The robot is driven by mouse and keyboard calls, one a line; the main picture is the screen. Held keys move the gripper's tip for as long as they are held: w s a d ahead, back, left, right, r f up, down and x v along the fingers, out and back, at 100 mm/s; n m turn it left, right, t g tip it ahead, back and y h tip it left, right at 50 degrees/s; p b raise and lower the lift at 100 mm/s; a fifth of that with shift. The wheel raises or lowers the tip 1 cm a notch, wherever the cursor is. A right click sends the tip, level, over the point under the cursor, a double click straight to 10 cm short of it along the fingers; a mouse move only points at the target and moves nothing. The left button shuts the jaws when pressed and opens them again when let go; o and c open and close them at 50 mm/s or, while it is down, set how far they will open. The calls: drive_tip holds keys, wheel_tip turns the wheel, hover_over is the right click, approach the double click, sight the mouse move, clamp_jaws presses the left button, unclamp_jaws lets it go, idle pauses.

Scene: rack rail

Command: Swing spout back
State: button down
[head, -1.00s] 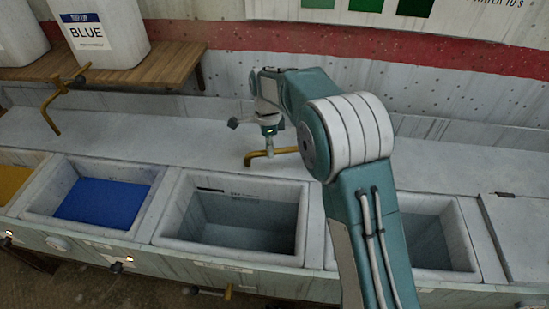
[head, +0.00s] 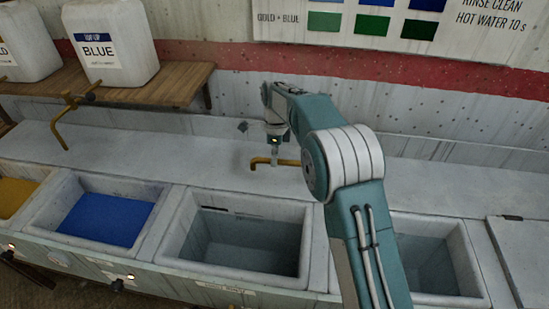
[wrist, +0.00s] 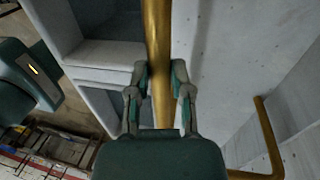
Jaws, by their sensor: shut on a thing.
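A brass spout (head: 264,162) runs level above the white ledge behind the empty middle basin (head: 240,240). Its bent tip points down at the left, and its right part is hidden behind my arm. My gripper (head: 275,150) is over this spout. In the wrist view, my gripper (wrist: 160,85) has a finger on each side of a straight brass pipe (wrist: 158,35) and is shut on it. A second, bent brass pipe (wrist: 268,140) stands apart at the right there.
Another brass spout (head: 62,125) hangs at the left by the wooden shelf (head: 150,88), which bears white jugs, one labelled BLUE (head: 112,40). Blue (head: 105,218) and gold (head: 15,192) basins lie left. Another empty basin (head: 440,260) lies right of my arm.

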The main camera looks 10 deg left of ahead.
drive_tip(key=c, duration=0.5)
unclamp_jaws()
drive_tip(key=shift+a+f, duration=0.1)
drive_tip(key=shift+c, duration=0.2)
wheel_tip(320, 180, up, 12)
drive_tip(key=w, duration=0.2)
drive_tip(key=shift+w+f, duration=0.15)
drive_tip(key=shift+w, duration=0.1)
drive_tip(key=shift+a, duration=0.1)
drive_tip(key=s+d+r+n+t, duration=0.4)
drive_tip(key=s+d+r+n, duration=0.4)
drive_tip(key=s+d+r, duration=0.65)
drive_tip(key=s+d+f+n+t, duration=0.2)
drive_tip(key=s+d+f+n, duration=0.2)
drive_tip(key=s, duration=0.6)
drive_tip(key=s+d+f+n+t, duration=0.1)
drive_tip(key=s+d+f+n, duration=0.4)
drive_tip(key=s, duration=0.5)
drive_tip(key=shift+s+d+f+n+t, duration=0.2)
drive_tip(key=shift+d+n+t, duration=0.15)
drive_tip(key=shift+d, duration=0.7)
